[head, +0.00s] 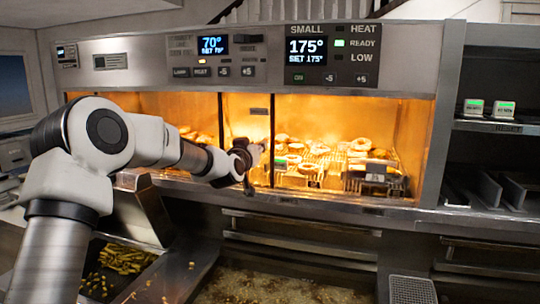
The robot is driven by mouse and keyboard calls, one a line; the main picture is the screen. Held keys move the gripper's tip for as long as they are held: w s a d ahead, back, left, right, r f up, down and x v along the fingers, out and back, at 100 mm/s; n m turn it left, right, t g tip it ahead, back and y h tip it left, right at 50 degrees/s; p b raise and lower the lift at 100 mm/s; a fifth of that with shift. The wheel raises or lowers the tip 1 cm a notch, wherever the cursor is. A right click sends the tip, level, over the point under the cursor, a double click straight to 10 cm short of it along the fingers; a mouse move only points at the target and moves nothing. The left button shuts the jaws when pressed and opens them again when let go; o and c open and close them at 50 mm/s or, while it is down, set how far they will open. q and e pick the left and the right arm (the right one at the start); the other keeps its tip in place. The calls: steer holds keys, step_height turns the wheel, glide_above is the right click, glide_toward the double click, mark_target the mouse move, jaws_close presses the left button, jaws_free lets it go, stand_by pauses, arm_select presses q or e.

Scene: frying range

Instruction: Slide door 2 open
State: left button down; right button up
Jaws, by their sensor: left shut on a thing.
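The lit warming cabinet (350,103) has glass sliding doors across its front. A narrow glass section with dark upright edges, which I take as part of door 2 (258,130), stands left of the middle and bears a small dark label near its top. My left gripper (250,158) is at this section and is shut on it, seemingly at a handle. The fingers hide the exact place of the grip. The right part of the cabinet front shows round fried food clearly; I cannot tell whether glass covers it. My right gripper is not in view.
Wire baskets (310,165) with ring-shaped food stand inside the cabinet. A control panel (330,47) reads 175°. Below are a bin of fries (122,257) and a crumb-covered tray (270,285). A dark shelf unit (495,165) stands at right.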

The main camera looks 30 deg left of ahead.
arm_select(q)
steer(key=s+a, duration=0.1)
steer(key=a, duration=0.5)
steer(key=shift+s+a+b, duration=0.35)
steer(key=shift+a+b, duration=0.05)
steer(key=shift+b, duration=0.05)
steer(key=c, duration=1)
jaws_free()
steer(key=shift+o, duration=0.5)
steer(key=shift+w, duration=0.15)
steer(key=v, duration=0.7)
